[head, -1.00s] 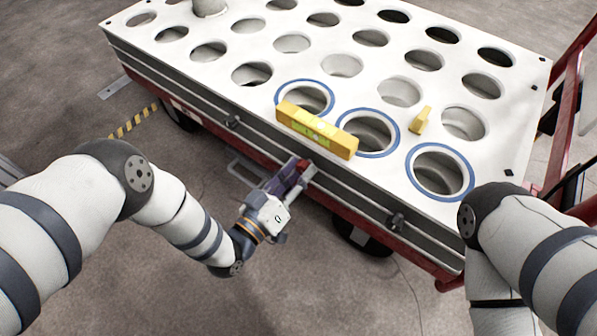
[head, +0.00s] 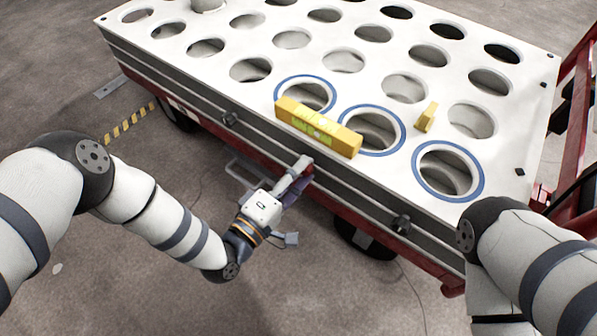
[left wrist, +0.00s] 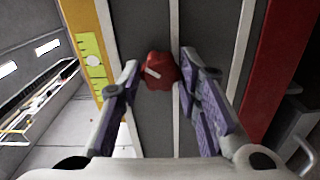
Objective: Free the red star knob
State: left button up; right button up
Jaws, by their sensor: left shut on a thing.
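The red star knob (left wrist: 160,70) sits on the dark grey side of the white-topped cart. In the left wrist view it is between the two fingers of my left gripper (left wrist: 160,66), which is shut on it. In the head view this gripper (head: 302,170) reaches the cart's long near side from the front, and its fingers hide the knob. Purple pads show on the fingers. My right arm comes in at the right edge, and its gripper is out of view.
The white perforated top (head: 225,93) has many round holes, several ringed in blue. A yellow spirit level (head: 318,128) and a small yellow wedge (head: 427,118) lie on it. Dark knobs (head: 229,119) stick out along the side. A red frame (head: 568,120) stands at the right. Floor in front is clear.

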pick_arm(q)
jog(key=shift+f+n+b, duration=0.1)
jog(key=shift+n+b, duration=1.25)
jog(key=shift+n, duration=2.35)
pick_arm(e)
jog(key=shift+s+f+g, duration=0.15)
jog(key=shift+s+f, duration=0.15)
jog(key=shift+f, duration=0.2)
jog(key=shift+s+f+g, duration=0.15)
jog(key=shift+s+f, duration=0.1)
jog(key=shift+f, duration=0.25)
pick_arm(q)
jog(key=o, duration=1.1)
jog(key=shift+o, duration=0.2)
jog(key=v, duration=1.2)
